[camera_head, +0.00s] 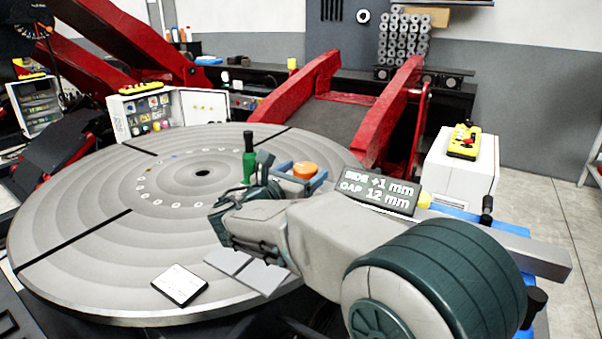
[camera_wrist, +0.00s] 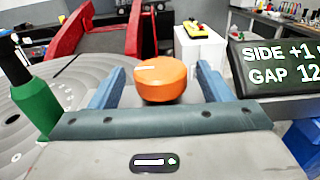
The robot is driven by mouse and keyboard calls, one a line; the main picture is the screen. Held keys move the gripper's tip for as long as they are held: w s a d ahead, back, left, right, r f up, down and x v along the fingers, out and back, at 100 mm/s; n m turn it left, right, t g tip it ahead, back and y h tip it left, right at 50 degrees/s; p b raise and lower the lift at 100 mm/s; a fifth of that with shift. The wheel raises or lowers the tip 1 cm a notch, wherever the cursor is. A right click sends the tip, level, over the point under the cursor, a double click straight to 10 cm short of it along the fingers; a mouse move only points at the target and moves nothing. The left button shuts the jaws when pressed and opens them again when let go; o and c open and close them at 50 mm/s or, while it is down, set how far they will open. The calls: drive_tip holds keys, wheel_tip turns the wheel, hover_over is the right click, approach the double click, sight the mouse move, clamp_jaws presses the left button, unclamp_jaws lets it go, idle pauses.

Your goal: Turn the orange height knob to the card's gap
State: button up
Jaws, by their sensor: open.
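The orange height knob (camera_head: 305,170) is a round cap; a pale mark shows on its top in the wrist view (camera_wrist: 162,82). My gripper (camera_wrist: 159,70) is open, its two blue fingers to the left and right of the knob in that view, with a visible gap on each side. In the head view, the blue fingers also show beside the knob. I cannot tell how deep the knob sits between them. The dark card (camera_head: 380,191) reads "SIDE +1 mm, GAP 12 mm"; it is partly cut off in the wrist view (camera_wrist: 280,65). What lies under the knob is hidden.
A green tool with a black top (camera_head: 249,160) stands upright left of my gripper, close by in the wrist view (camera_wrist: 36,105). The large grey round table (camera_head: 100,240) has a small white tablet (camera_head: 180,285) near its front. Red arms (camera_head: 300,88) rise behind.

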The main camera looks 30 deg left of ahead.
drive_tip(key=s+a+b, duration=0.1)
drive_tip(key=s+b, duration=0.1)
drive_tip(key=s, duration=1.1)
drive_tip(key=shift+s+a+b, duration=0.2)
drive_tip(key=shift+s+b, duration=0.15)
drive_tip(key=shift+s+a, duration=0.1)
